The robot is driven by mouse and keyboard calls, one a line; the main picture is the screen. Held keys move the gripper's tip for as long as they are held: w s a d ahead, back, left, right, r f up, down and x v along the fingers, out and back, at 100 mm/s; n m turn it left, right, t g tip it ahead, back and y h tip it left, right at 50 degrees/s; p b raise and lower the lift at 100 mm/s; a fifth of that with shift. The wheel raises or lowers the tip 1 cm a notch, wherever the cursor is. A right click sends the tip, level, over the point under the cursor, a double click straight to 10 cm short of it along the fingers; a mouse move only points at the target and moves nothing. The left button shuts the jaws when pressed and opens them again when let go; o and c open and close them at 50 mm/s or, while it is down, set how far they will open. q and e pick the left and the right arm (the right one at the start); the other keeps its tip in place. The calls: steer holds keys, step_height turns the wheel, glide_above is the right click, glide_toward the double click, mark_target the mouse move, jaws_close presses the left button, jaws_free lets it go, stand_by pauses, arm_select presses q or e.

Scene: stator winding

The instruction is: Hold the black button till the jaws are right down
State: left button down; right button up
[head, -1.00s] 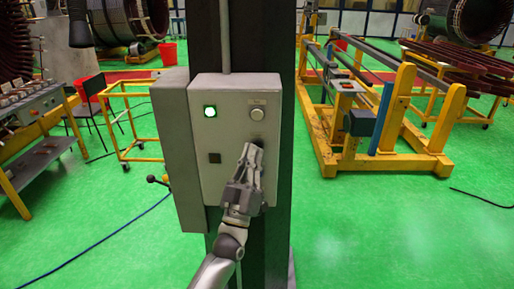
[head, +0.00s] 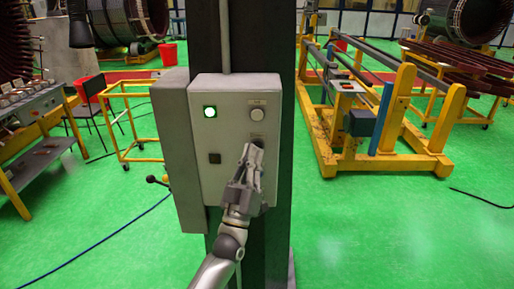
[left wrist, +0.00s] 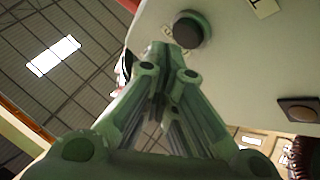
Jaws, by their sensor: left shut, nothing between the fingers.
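A grey control box (head: 234,178) is fixed to a dark column. It carries a lit green lamp (head: 210,111), a pale round button (head: 257,115) and a small dark square fitting (head: 214,158). My left gripper (head: 253,150) is shut and empty, pointing at the right side of the box below the pale button, and covers what is behind its tips. In the left wrist view, a round black button (left wrist: 188,29) stands out from the panel just up and right of the shut fingertips (left wrist: 160,48). I cannot tell whether they touch it. My right gripper is out of view. No jaws can be made out.
The dark column (head: 277,240) stands behind the box. A yellow steel frame (head: 385,150) is to the right and a yellow trolley (head: 130,120) to the left. A blue cable (head: 100,245) lies on the open green floor.

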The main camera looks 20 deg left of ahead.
arm_select(q)
steer(key=shift+w, duration=0.15)
steer(key=shift+w+a, duration=0.1)
steer(key=shift+w, duration=0.2)
steer(key=shift+w+a+b, duration=0.1)
steer(key=shift+w+b, duration=0.2)
steer(key=shift+b, duration=0.15)
stand_by(0.4)
steer(key=shift+s, duration=0.15)
stand_by(3.7)
steer(key=shift+s+d+p, duration=0.2)
steer(key=shift+s+p, duration=0.2)
steer(key=shift+s, duration=0.2)
steer(key=s+p, duration=0.1)
steer(key=s, duration=0.1)
steer(key=s+d+p, duration=0.1)
steer(key=s, duration=0.1)
steer(key=shift+s+d, duration=0.2)
steer(key=shift+s, duration=0.2)
